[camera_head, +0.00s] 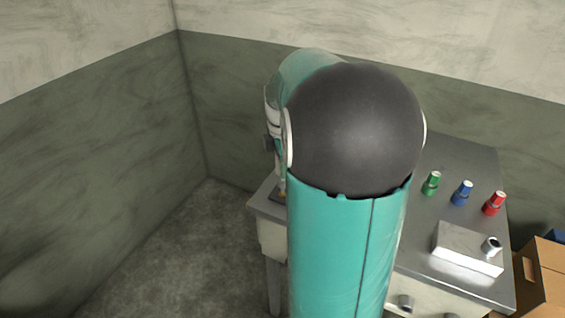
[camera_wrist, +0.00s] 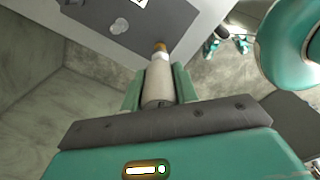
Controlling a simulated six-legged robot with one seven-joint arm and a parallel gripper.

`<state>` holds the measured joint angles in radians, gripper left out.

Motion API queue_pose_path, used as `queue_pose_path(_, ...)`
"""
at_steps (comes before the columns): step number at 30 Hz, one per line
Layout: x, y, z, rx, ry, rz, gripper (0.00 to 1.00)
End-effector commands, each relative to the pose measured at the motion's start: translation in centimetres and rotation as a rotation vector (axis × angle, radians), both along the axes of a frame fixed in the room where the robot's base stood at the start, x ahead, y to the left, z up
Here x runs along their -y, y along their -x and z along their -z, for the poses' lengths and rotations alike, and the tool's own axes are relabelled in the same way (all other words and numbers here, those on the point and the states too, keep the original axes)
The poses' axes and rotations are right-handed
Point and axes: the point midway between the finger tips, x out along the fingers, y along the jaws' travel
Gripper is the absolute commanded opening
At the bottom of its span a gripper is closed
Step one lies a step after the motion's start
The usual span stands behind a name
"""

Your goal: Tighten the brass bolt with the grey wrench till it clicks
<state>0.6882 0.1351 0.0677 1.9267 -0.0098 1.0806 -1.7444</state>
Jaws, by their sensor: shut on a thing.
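In the wrist view my gripper (camera_wrist: 157,78) is shut on a light grey, rounded handle, which looks like the grey wrench (camera_wrist: 158,82). The handle lies lengthwise between the two teal fingers. Beyond it come a white collar and an orange-brown tip (camera_wrist: 160,46). I cannot tell whether that tip is part of the wrench or the brass bolt. The tip shows over the edge of the table. In the head view my arm hides my gripper and most of the wrench. I cannot clearly make out the brass bolt in either view.
A grey table (camera_head: 445,160) holds a green (camera_head: 431,183), a blue (camera_head: 462,193) and a red (camera_head: 494,203) small capped piece. A pale block (camera_head: 466,250) with a metal cylinder (camera_head: 491,246) stands near its right side. Cardboard boxes (camera_head: 545,278) are at far right. Floor at left is clear.

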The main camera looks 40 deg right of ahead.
Motion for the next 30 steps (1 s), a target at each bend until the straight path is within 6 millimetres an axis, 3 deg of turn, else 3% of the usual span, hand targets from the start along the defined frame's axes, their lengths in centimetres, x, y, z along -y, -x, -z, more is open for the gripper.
queue_pose_path(30, -0.01, 0.01, 1.09, 0.000, 0.000, 0.018, 0.00)
